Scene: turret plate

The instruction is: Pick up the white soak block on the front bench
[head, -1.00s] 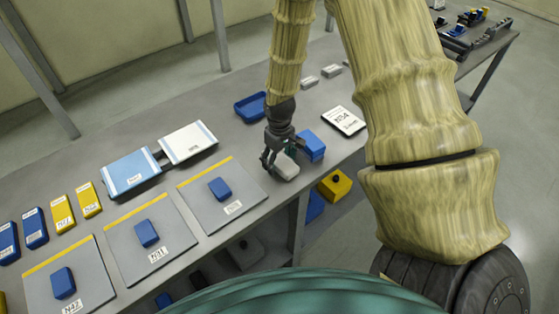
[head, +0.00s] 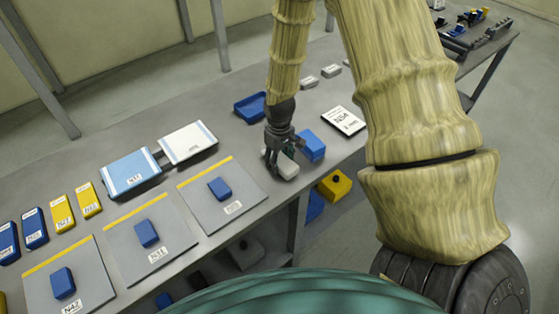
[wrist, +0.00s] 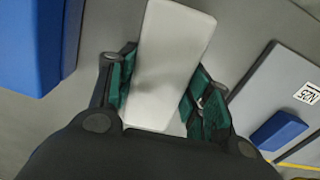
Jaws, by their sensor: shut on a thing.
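The white soak block (head: 287,168) is at the front edge of the grey bench (head: 262,221), just left of a blue block. My gripper (head: 279,158) is over it from above, with its fingers on either side. In the wrist view the white block (wrist: 170,65) lies lengthwise between the two green-padded fingers, and my gripper (wrist: 163,95) is shut on it.
A blue block (head: 312,145) stands close on the right. A white labelled card (head: 343,121) and a blue tray (head: 250,107) lie farther back. A grey plate (head: 235,209) with a small blue block (head: 220,188) lies to the left. A yellow box (head: 334,186) sits below the bench edge.

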